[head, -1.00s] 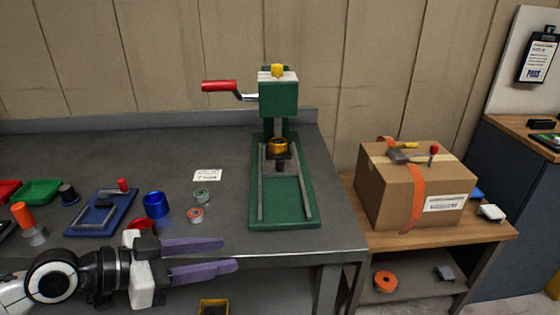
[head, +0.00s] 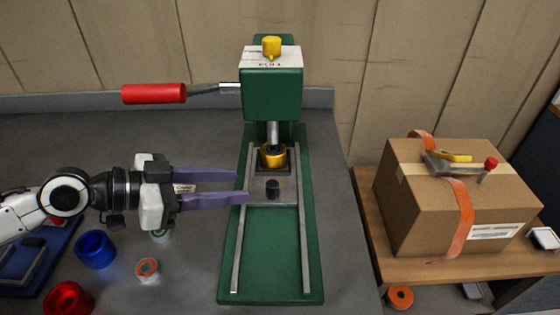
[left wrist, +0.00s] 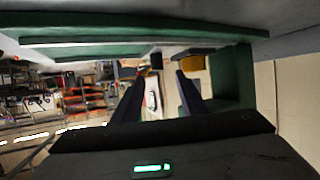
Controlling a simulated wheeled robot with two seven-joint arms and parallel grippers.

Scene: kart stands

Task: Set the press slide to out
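The green press (head: 270,255) stands on the grey bench, with two grey rails along its base. In the left wrist view the open fingers (left wrist: 160,78) face the press, seen sideways. My right gripper is not in view.
The press's red handle (head: 154,93) sticks out left above my left gripper. A cardboard box (head: 410,215) stands on the right.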

